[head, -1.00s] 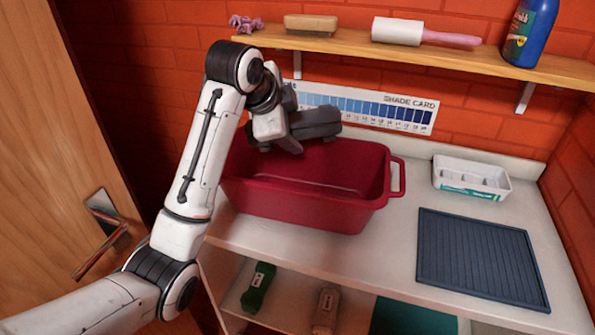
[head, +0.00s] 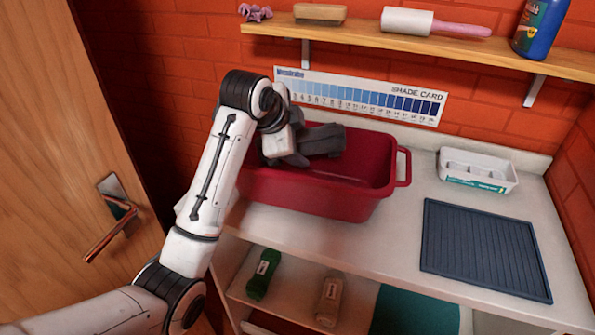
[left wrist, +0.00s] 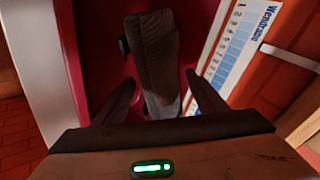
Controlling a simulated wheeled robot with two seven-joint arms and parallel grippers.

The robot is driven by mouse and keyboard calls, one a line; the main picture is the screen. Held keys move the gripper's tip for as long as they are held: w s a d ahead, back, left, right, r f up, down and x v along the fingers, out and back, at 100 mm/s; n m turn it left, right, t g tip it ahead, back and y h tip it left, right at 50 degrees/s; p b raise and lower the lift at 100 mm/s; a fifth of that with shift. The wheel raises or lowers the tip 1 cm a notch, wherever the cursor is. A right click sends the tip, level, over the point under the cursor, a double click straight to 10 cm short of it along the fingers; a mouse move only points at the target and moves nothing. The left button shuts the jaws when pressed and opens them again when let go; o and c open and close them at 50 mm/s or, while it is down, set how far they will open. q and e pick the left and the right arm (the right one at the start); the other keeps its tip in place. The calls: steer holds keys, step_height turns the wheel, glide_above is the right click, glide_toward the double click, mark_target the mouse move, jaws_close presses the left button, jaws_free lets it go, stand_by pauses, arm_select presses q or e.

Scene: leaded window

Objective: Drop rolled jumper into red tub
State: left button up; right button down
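The red tub (head: 318,192) stands on the white worktop, its handle at the right. The rolled jumper (head: 325,140), dark grey, is over the tub's opening, near the far rim and left half. My left gripper (head: 292,150) comes in from the left above the tub, at the jumper's left end. In the left wrist view the jumper (left wrist: 156,55) lies between my two dark fingers (left wrist: 162,82), which close in on it near their tips; the exact contact is hard to see. The tub's red inside (left wrist: 95,50) shows behind. My right gripper is not in view.
A shelf (head: 400,43) with a roller, a brush and a blue bottle (head: 538,28) runs above the tub. A shade card (head: 360,96) is on the wall behind. A white tray (head: 478,171) and a dark ribbed mat (head: 483,248) lie right. A wooden door is left.

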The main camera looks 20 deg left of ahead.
arm_select(q)
steer(key=shift+o, duration=1.1)
steer(key=v, duration=1)
steer(key=shift+r, duration=0.15)
steer(key=shift+s, duration=0.1)
